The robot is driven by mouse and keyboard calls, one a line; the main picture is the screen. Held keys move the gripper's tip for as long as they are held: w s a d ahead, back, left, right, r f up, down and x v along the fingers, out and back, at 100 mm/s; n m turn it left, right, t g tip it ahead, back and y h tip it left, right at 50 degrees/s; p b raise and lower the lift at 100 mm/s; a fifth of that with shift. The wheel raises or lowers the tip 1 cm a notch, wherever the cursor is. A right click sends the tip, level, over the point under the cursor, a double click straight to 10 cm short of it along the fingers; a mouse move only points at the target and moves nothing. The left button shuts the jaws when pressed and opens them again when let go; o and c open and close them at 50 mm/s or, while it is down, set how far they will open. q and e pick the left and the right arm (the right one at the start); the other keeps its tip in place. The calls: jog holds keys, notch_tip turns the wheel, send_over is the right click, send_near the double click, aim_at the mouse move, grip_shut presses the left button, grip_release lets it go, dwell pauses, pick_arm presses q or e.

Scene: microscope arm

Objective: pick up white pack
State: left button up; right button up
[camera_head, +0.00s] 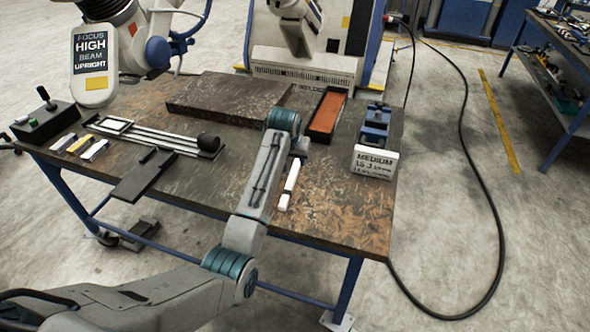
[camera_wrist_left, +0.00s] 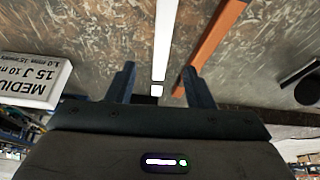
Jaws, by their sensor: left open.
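A slim white pack (camera_head: 290,181) lies on the worn brown table, right of my left forearm in the head view. In the head view my left gripper (camera_head: 299,147) is small and partly hidden by the wrist. Contact with the pack cannot be told. My right gripper is not in view.
A white box marked MEDIUM (camera_head: 374,162) stands at the right, before a blue vise-like device (camera_head: 376,122). An orange-lined tray (camera_head: 327,112) lies behind the pack. A dark slab (camera_head: 225,98) and a rod fixture (camera_head: 160,138) are further left. Bare table lies right of the pack.

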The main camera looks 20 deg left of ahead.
aim_at(294, 171)
pick_arm(q)
jog(key=x, duration=0.3)
jog(key=shift+w+f, duration=0.1)
jog(key=shift+w, duration=0.15)
jog(key=p+x, duration=0.1)
jog(key=x, duration=0.2)
jog(key=shift+a+f+p, duration=0.2)
jog(key=shift+f+p, duration=0.1)
jog(key=shift+f, duration=0.05)
jog(key=shift+w+f, duration=0.3)
jog(key=shift+f, duration=0.35)
jog(key=shift+s+r, duration=0.1)
grip_shut()
